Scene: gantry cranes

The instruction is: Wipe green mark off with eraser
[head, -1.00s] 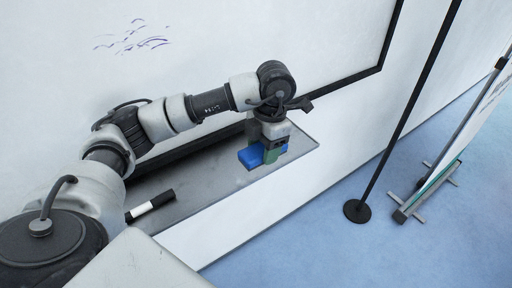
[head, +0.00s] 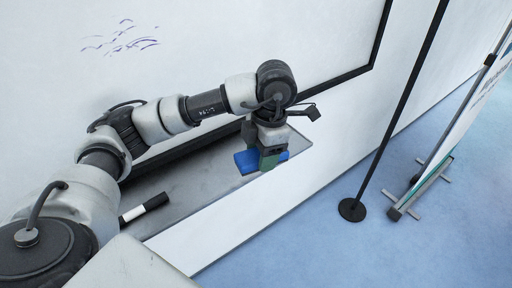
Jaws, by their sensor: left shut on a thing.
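A blue block, which looks like the eraser (head: 246,161), is at the right end of the grey tray (head: 205,187) below the whiteboard. My left gripper (head: 268,162) points down and is shut on the eraser, whose blue ends show on both sides of the greenish fingers. I cannot tell whether the eraser touches the tray. The marks (head: 122,40) on the whiteboard (head: 215,45) are short blue-purple strokes at the upper left; no green mark shows. My right gripper is not in view.
A black-and-white marker (head: 144,207) lies on the tray's left part, near my left arm. A black post with a round base (head: 352,209) and a banner stand (head: 440,165) are on the blue floor at the right. The whiteboard's dark frame runs behind the tray.

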